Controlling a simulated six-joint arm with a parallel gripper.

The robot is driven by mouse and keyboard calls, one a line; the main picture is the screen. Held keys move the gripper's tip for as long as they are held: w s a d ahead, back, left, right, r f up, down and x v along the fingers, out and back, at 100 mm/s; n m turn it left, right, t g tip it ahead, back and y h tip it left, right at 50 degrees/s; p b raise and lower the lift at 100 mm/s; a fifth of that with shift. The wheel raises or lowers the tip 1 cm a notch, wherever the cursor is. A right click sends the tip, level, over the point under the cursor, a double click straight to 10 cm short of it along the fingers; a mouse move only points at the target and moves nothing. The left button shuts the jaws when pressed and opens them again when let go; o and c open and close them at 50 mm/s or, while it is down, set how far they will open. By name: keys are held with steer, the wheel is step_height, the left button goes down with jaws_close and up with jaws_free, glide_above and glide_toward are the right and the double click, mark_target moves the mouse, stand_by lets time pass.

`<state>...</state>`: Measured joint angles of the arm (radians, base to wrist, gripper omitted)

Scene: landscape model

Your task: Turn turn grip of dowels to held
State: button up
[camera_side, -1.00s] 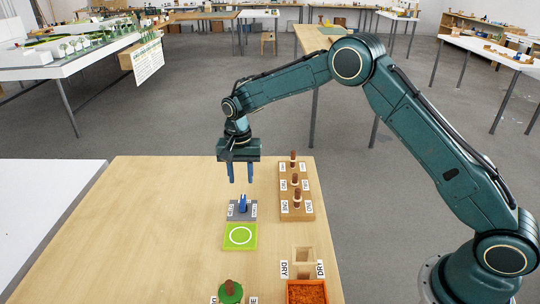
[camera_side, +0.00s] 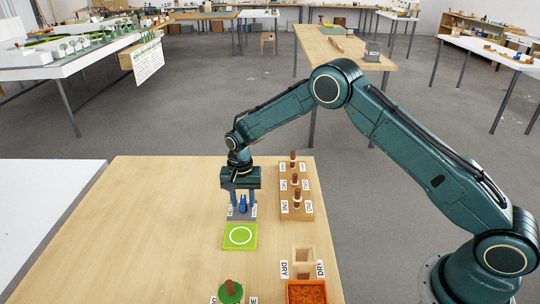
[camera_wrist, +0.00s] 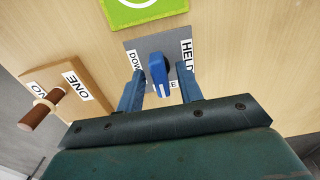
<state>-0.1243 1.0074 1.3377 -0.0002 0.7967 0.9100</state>
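The turn grip is a blue knob (camera_side: 242,201) with a white line on a grey plate (camera_side: 234,217). In the wrist view the knob (camera_wrist: 158,70) points roughly along the view, between a label starting "DOW" on the left and "HELD" on the right. A third label below is mostly hidden. My gripper (camera_side: 242,211) is down over the plate, its two blue fingers open on either side of the knob. The wrist view shows gaps between the gripper (camera_wrist: 159,76) and both sides of the knob. Brown dowels (camera_side: 295,180) stand in a wooden block (camera_side: 308,211).
The labelled dowel block stands close to the right of my gripper. A green square with a white circle (camera_side: 240,236) lies just in front of the plate. A wooden holder (camera_side: 304,254), an orange-filled tray (camera_side: 307,293) and a small tree piece (camera_side: 230,291) are nearer. The table's left is clear.

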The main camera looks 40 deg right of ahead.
jaws_close()
steer(key=shift+n, duration=0.4)
steer(key=n, duration=0.8)
steer(key=shift+n, duration=0.4)
steer(key=n, duration=0.4)
steer(key=shift+n, duration=2.2)
